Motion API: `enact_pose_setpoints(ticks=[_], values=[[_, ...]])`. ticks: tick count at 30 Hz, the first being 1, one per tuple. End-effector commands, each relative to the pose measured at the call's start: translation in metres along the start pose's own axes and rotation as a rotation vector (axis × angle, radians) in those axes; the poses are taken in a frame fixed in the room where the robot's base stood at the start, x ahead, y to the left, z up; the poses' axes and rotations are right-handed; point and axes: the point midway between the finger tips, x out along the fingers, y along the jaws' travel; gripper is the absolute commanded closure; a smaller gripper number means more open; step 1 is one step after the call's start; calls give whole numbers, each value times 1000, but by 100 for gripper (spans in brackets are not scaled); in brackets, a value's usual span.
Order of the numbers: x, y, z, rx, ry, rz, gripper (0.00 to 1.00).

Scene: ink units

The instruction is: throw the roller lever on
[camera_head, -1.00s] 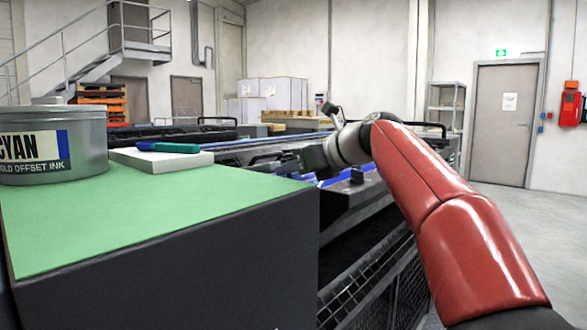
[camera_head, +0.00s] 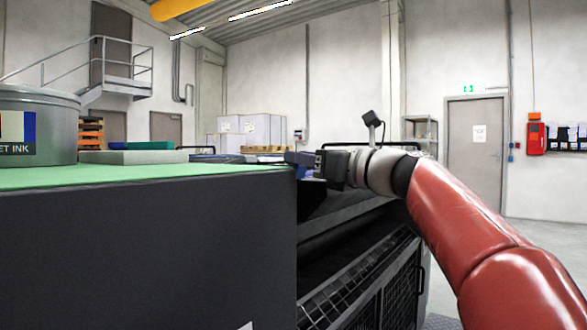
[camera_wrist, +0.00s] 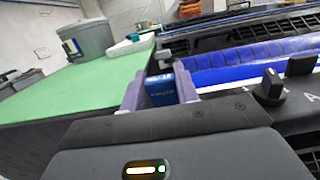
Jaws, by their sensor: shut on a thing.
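My gripper (camera_wrist: 160,92) is shut on a blue block with white lettering (camera_wrist: 159,88), which looks like the grip of the roller lever. The lettering is too small to read. One finger stands on each side of it, and the lever's lower part is hidden behind my gripper body. In the head view my gripper (camera_head: 303,161) points left, beside the right corner of the green-topped cabinet. The blue inked roller (camera_wrist: 235,66) lies just behind and right of the grip in the wrist view.
The green-topped cabinet (camera_head: 150,176) carries an ink tin (camera_head: 36,125) and a white block (camera_head: 132,157) with a teal tool. A black knob (camera_wrist: 269,87) stands on the machine panel right of my gripper. A mesh guard (camera_head: 375,275) is below my arm.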

Motion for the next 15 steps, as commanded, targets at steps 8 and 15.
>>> enact_pose_setpoints(ticks=[8, 15], values=[[-13, 0, -4, -1, 5, 1, 100], [-16, 0, -6, 0, 7, 2, 100]])
